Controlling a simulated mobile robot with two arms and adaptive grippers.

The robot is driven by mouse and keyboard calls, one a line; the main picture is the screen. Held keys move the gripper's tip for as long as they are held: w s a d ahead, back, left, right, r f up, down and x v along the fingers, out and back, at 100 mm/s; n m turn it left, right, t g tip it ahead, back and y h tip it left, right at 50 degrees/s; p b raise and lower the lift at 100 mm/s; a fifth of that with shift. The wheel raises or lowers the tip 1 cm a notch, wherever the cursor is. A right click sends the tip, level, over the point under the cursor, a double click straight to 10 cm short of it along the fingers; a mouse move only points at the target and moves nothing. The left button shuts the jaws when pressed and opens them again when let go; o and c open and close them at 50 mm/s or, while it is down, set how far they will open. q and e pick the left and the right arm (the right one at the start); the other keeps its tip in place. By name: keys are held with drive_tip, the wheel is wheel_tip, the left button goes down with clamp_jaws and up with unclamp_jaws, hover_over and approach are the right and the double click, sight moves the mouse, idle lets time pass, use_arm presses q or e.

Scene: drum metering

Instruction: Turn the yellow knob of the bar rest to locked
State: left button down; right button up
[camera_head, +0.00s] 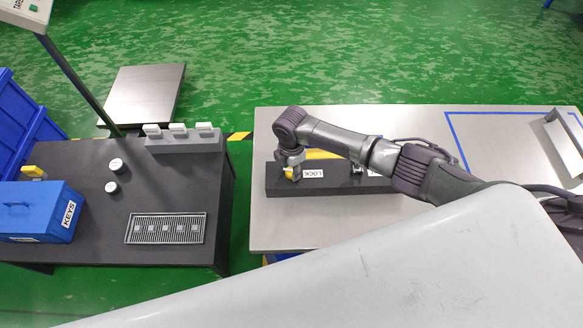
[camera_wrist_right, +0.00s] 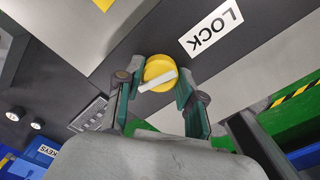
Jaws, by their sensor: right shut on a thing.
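The yellow knob (camera_wrist_right: 158,71) with a white pointer bar sits on the dark bar rest (camera_wrist_right: 140,42), beside a white LOCK label (camera_wrist_right: 211,30). In the wrist view the label is upside down and the pointer lies slantwise across the knob. My right gripper (camera_wrist_right: 153,82) is shut on the knob, one finger on each side. In the head view the right gripper (camera_head: 290,169) comes down on the left end of the bar rest (camera_head: 340,186), left of the LOCK label (camera_head: 309,174); the knob is mostly hidden there. My left gripper is not in view.
The bar rest stands on a light grey table (camera_head: 270,228). A dark table (camera_head: 110,237) on the left holds a blue KEYS box (camera_head: 35,215), a grate (camera_head: 166,229) and small white-topped items. A gap of green floor separates the tables. A yellow bar (camera_head: 322,154) lies behind my right arm.

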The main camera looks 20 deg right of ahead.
sight(291, 171)
drive_tip(key=shift+n, duration=1.1)
drive_tip(key=o, duration=1.1)
drive_tip(key=shift+o, duration=0.2)
wheel_tip(291, 171, up, 12)
drive_tip(key=shift+s, duration=0.1)
